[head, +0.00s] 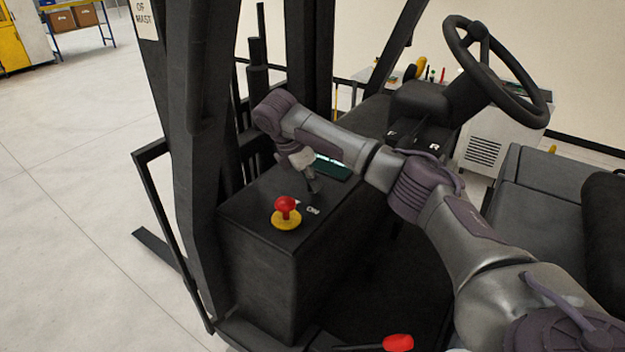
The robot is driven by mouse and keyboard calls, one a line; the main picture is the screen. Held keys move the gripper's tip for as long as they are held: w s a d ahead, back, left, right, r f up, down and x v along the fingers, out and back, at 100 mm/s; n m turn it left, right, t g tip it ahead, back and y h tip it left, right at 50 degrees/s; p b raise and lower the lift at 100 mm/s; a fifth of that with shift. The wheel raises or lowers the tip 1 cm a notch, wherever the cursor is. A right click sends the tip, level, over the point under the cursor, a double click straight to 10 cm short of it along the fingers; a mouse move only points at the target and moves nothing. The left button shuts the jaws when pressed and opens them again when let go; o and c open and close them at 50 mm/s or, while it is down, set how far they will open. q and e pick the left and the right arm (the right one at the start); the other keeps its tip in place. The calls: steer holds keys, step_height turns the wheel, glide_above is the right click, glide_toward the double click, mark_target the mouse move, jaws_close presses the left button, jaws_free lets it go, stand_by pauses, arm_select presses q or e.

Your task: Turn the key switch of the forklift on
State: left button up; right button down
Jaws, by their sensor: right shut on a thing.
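The forklift's key switch is on the top of the black console (258,210), by a white "ON" label (313,210). My right gripper (314,192) points down at the console top there and is shut on the key, which its fingers mostly hide. I cannot make out which way the key is turned. My right arm reaches in from the lower right, across the cab. My left gripper is not in view.
A red emergency button (286,206) on a yellow base stands just in front of my right gripper. A dark screen (331,168) lies behind it. The steering wheel (507,90), black seat (545,205) and red-knobbed lever (398,342) surround my arm. Black mast posts rise at left.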

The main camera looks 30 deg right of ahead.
steer(key=m+g, duration=0.1)
steer(key=m, duration=0.2)
steer(key=m+g, duration=0.1)
steer(key=m, duration=0.2)
steer(key=shift+w+r+y, duration=0.1)
steer(key=shift+w+y, duration=0.05)
steer(key=shift+y, duration=0.25)
steer(key=shift+d+m, duration=0.1)
steer(key=shift+m, duration=0.3)
steer(key=c, duration=1.2)
jaws_free()
steer(key=v, duration=1.2)
steer(key=shift+w, duration=0.2)
